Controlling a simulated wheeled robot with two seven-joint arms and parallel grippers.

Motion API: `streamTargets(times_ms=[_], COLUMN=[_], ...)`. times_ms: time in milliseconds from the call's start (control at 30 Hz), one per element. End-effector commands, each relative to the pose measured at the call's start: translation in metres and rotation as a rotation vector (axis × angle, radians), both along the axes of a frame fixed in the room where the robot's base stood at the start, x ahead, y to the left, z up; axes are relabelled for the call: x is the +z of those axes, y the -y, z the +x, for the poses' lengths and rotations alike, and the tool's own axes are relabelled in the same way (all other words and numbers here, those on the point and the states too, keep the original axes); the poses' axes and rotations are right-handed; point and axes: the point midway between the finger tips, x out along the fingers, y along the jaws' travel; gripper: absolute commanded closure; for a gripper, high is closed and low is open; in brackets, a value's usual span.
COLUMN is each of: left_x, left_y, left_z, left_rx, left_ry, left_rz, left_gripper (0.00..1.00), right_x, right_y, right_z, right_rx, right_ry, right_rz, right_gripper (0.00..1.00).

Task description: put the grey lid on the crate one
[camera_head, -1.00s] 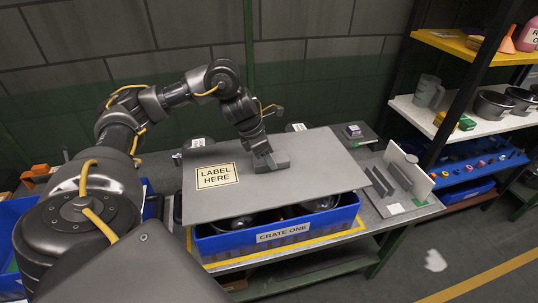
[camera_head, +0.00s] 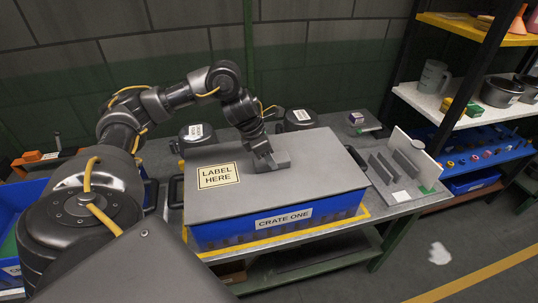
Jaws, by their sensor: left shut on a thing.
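The grey lid (camera_head: 310,170) is a flat panel with a yellow "LABEL HERE" sticker (camera_head: 218,176) at its front left. It lies level across the top of the blue crate one (camera_head: 338,208), whose front bears a white "CRATE ONE" label. The lid covers the crate's opening and hides its contents; no gap shows along the front edge. My left gripper (camera_head: 268,163) is over the middle of the lid, shut on its grey handle, which the fingers partly hide. My right gripper is not in view.
The crate stands on a yellow-outlined spot on a grey table (camera_head: 374,213). Dark lidded pots (camera_head: 299,120) stand behind it. A rack with upright grey plates (camera_head: 405,165) is at the right. Shelves (camera_head: 470,108) with pots and a jug stand farther right. Another blue bin (camera_head: 30,205) is at the left.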

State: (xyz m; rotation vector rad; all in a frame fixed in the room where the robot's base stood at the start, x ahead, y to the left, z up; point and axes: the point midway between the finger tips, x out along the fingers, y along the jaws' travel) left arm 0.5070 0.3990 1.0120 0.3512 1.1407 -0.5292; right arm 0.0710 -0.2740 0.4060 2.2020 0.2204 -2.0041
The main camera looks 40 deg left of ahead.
Motion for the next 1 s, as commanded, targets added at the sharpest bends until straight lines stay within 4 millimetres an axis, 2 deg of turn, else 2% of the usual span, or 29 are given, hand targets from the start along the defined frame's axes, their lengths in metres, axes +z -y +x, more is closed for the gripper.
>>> streamTargets(times_ms=[400,433,600,867,1000], left_x=[-0.003,-0.003,-0.004,-0.004,0.007], left_y=[0.0,0.0,0.0,0.0,-0.003], left_z=[0.001,0.001,0.0,0.0,-0.003], left_rx=[0.0,0.0,0.0,0.0,-0.001], left_ry=[0.003,0.003,0.002,-0.001,0.003], left_rz=[-0.001,-0.001,-0.001,0.001,0.001], left_gripper=[0.91,0.51,0.29,0.29,0.29], right_x=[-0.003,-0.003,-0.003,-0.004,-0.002], right_y=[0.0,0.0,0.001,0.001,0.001], right_z=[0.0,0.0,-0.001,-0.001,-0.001], right_rx=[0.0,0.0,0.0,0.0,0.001], right_ry=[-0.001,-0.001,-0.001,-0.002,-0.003], right_rz=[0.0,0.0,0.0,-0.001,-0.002], right_gripper=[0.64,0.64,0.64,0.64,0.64])
